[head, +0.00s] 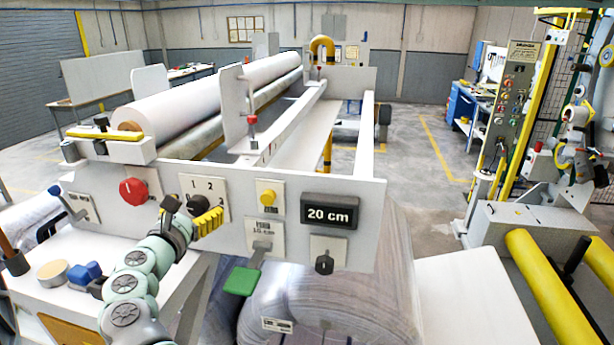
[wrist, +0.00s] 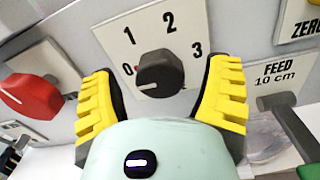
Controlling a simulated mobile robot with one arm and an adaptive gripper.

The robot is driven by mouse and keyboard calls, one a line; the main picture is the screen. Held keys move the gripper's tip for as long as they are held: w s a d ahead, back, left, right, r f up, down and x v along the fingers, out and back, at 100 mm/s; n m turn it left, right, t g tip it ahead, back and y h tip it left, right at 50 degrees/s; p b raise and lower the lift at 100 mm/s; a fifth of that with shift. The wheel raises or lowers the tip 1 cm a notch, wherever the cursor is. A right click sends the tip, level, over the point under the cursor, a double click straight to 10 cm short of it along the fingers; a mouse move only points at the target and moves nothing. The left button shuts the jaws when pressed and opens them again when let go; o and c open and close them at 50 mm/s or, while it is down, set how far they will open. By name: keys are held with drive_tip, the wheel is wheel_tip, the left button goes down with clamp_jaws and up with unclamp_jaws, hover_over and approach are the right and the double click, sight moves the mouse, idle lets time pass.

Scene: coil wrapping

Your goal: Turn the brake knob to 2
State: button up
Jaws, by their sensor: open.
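The brake knob is a round black knob (wrist: 160,75) on a white plate marked 0, 1, 2 and 3. Its pale pointer line faces left, toward the 0. It also shows in the head view (head: 197,204), partly hidden by my gripper. My gripper (wrist: 164,84) is open, with one yellow-padded finger on each side of the knob. In the wrist view there are gaps between both fingers and the knob, so it is not gripped. In the head view my gripper (head: 194,210) is close in front of the plate.
A red knob (head: 133,191) is left of the plate. A yellow button (head: 268,197), a green-handled feed lever (head: 243,279), a 20 cm display (head: 329,214) and a black switch (head: 324,264) are to the right. A blue object (head: 85,273) lies on the white surface below.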

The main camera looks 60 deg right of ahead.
drive_tip(key=shift+w+d, duration=0.1)
drive_tip(key=shift+d, duration=0.3)
drive_tip(key=shift+a+f, duration=0.1)
drive_tip(key=c, duration=1.2)
